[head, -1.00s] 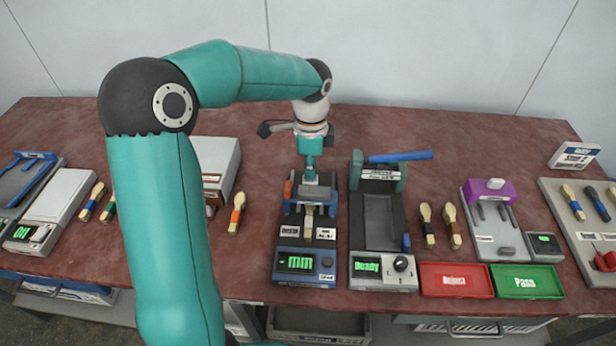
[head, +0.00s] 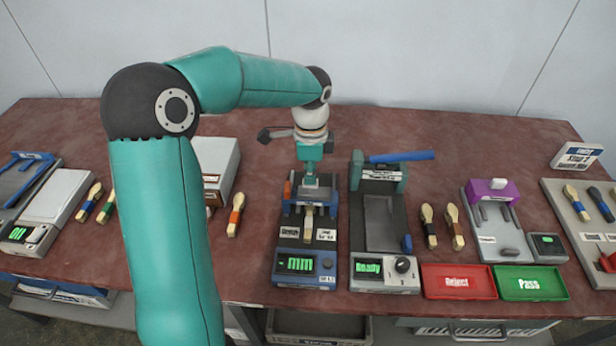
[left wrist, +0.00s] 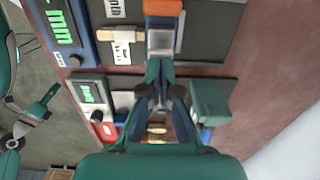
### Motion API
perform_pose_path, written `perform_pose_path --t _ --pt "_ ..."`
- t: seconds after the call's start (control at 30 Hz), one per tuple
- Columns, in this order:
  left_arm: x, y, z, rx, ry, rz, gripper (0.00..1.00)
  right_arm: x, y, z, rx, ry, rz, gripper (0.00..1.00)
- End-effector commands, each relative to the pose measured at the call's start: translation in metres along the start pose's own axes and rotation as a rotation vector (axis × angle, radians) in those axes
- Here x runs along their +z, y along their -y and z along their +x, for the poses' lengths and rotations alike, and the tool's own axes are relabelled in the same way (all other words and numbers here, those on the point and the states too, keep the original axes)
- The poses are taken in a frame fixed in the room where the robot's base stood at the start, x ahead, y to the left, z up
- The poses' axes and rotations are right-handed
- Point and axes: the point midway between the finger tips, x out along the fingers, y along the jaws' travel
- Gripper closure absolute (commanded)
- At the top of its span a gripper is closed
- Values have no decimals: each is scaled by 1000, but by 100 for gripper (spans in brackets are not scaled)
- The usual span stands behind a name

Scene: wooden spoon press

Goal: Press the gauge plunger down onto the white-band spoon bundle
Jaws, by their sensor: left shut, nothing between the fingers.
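The gauge (head: 303,258) is a dark block with a blue front and a green display that reads mm. The white-band spoon bundle (head: 308,217) lies on its bed. It also shows in the left wrist view (left wrist: 115,35), where its white band is visible. The plunger (head: 311,190) stands at the back of the gauge, largely hidden under my gripper. My left gripper (head: 310,177) points down over it, shut and empty. My right gripper is not in view.
A press with a blue handle (head: 400,157) and a Ready display stands close to the right of the gauge. A red Reject tray (head: 458,282) and a green Pass tray (head: 531,283) lie farther right. An orange-band bundle (head: 236,215) lies left of the gauge.

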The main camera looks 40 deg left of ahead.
Motion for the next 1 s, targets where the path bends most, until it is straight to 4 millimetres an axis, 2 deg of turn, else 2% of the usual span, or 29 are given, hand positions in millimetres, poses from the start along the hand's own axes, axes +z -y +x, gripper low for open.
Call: perform_pose_path --t 0.57,1.0 --pt "0 0 0 2 1 0 100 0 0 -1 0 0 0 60" --pt "0 0 -34 1 0 0 100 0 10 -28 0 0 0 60"
